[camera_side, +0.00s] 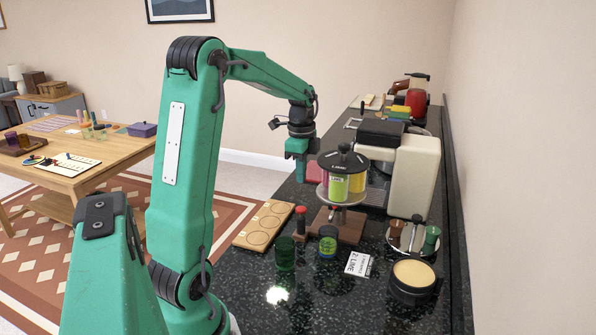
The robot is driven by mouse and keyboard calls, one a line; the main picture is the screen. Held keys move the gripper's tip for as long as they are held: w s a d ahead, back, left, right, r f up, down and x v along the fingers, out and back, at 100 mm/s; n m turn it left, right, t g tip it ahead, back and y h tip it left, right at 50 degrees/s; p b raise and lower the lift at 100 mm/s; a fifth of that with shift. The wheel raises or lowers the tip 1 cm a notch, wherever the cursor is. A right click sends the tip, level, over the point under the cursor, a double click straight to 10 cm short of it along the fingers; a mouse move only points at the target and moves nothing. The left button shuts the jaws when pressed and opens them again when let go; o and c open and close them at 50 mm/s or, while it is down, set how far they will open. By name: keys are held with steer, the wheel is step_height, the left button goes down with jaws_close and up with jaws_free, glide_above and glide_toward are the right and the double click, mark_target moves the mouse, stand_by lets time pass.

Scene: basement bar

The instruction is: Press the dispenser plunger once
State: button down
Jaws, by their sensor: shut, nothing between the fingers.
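The dispenser is a round carousel (355,190) of coloured bottles with a black lid, standing on a brown wooden base (350,229). A green bottle marked LIME faces the camera. A short post with a red top (300,212), which looks like the plunger, stands at the base's left side. A glass with green and yellow bands (328,242) stands at the front of the base. My gripper (301,178) is shut and empty, pointing down just left of the carousel. It is above and behind the red-topped post, apart from it. Its tips are small in this view.
A wooden board with round recesses (264,225) lies left on the dark counter (320,308). A green glass (285,254), a card (359,263) reading "2 LIME" and a round black container (413,282) stand in front. A cream machine (414,175) stands right of the carousel.

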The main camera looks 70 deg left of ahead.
steer(key=shift+r, duration=1.9)
steer(key=shift+d, duration=0.15)
steer(key=s+d+r+n+t, duration=0.1)
steer(key=s+d+r+n, duration=0.1)
steer(key=d, duration=0.5)
steer(key=s+d+r+n+t, duration=0.1)
steer(key=d+r+n, duration=0.1)
steer(key=d, duration=0.6)
steer(key=s+d+f+n+t, duration=0.2)
steer(key=s+d+n, duration=0.3)
steer(key=s+d, duration=0.3)
steer(key=shift+s+d+t, duration=0.35)
steer(key=shift+d+t, duration=0.45)
steer(key=shift+d, duration=0.45)
